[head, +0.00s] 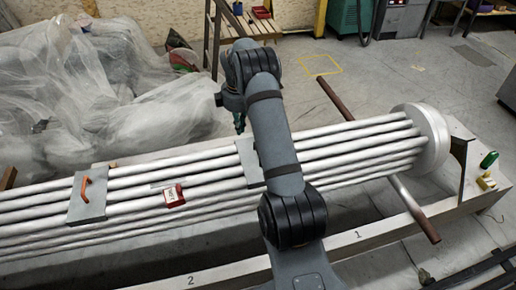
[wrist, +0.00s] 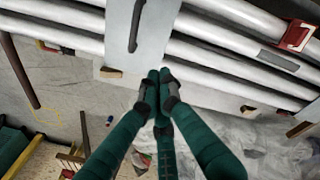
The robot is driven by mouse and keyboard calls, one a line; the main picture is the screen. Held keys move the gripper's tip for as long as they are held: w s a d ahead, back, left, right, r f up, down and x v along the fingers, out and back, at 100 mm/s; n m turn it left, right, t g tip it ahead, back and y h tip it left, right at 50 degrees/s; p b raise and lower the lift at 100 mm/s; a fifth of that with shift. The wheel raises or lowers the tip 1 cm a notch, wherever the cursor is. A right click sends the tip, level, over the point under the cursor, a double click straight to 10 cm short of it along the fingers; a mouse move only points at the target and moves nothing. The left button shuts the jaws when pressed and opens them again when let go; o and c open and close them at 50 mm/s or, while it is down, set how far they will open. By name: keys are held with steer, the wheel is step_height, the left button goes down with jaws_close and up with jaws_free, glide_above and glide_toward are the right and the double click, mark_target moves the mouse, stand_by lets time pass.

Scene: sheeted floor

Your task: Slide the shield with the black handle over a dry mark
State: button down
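The shield with the black handle (wrist: 121,34) is a grey plate lying across the silver tubes, its dark handle (wrist: 137,20) standing out along it. In the head view my arm partly covers this shield (head: 248,163) and hides its handle. My gripper (wrist: 158,78) has its green fingertips together, with nothing seen between them. The tips are beside the plate's lower edge in the wrist view; contact cannot be told. My gripper also shows in the head view (head: 239,122). A dull grey patch (wrist: 275,57) lies on the tubes near a red box; whether it is dry cannot be told.
The red box (head: 174,195) sits on the tubes left of the shield. Another grey shield (head: 88,208) with an orange handle (head: 84,187) lies further left. A round end plate (head: 432,138) is at right. Plastic sheeting (head: 150,105) covers things behind the tubes.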

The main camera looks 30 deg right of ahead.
steer(key=s+a+n+g, duration=0.1)
steer(key=s+n, duration=0.1)
steer(key=n, duration=0.1)
steer(key=n+b, duration=0.2)
steer(key=n, duration=0.1)
glide_toward(251, 161)
steer(key=shift+y, duration=0.3)
steer(key=a+f, duration=0.1)
steer(key=w+a+f, duration=0.1)
steer(key=a+f, duration=0.1)
steer(key=shift+a+f, duration=0.2)
steer(key=shift+f, duration=0.15)
steer(key=shift+d+f, duration=0.2)
steer(key=shift+f, duration=0.4)
steer(key=shift+s+d+r+p, duration=0.1)
steer(key=shift+s+d+p, duration=0.1)
steer(key=shift+d, duration=0.4)
steer(key=shift+s+d+r+p, duration=0.1)
steer(key=shift+d+p, duration=0.05)
steer(key=shift+d, duration=0.4)
steer(key=shift+s+d, duration=0.15)
steer(key=shift+d, duration=0.45)
